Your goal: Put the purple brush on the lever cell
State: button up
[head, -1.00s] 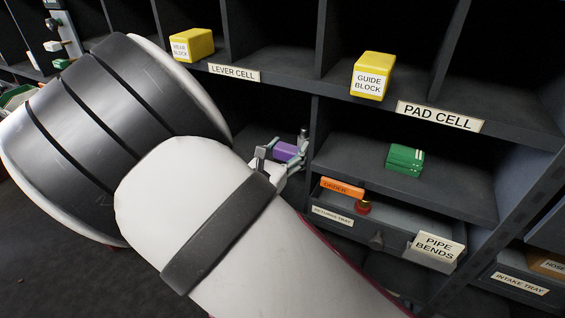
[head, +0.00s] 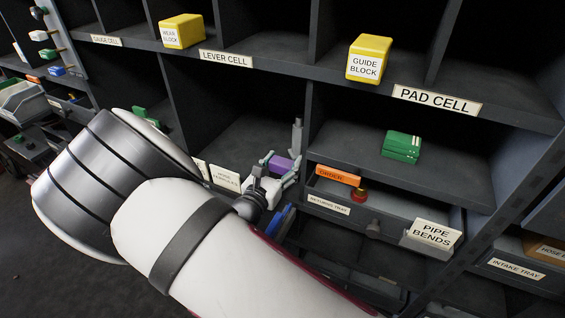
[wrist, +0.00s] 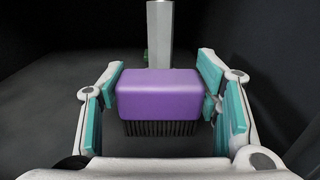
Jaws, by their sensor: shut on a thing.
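The purple brush (head: 281,164) is held in my gripper (head: 279,170), in front of the opening beneath the lever cell label (head: 226,59). In the wrist view the purple brush (wrist: 158,93) sits between the teal finger pads of my gripper (wrist: 160,105), dark bristles downward. A grey upright post (wrist: 159,35) stands directly behind it; I cannot tell whether it belongs to the brush. The lever cell label is on the shelf edge; the bay above it (head: 262,47) looks empty in its visible part.
A yellow wear block (head: 182,31) and yellow guide block (head: 369,58) stand on the upper shelf. A green block (head: 401,146) lies in the bay to the right. An orange order box (head: 337,176) is at the returns tray (head: 327,204). Dividers flank the bays.

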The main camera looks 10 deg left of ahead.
aim_at(279, 167)
jog(key=o, duration=0.9)
jog(key=v, duration=0.7)
jog(key=shift+s+a+r, duration=0.1)
jog(key=shift+s+r, duration=0.05)
jog(key=shift+s, duration=0.05)
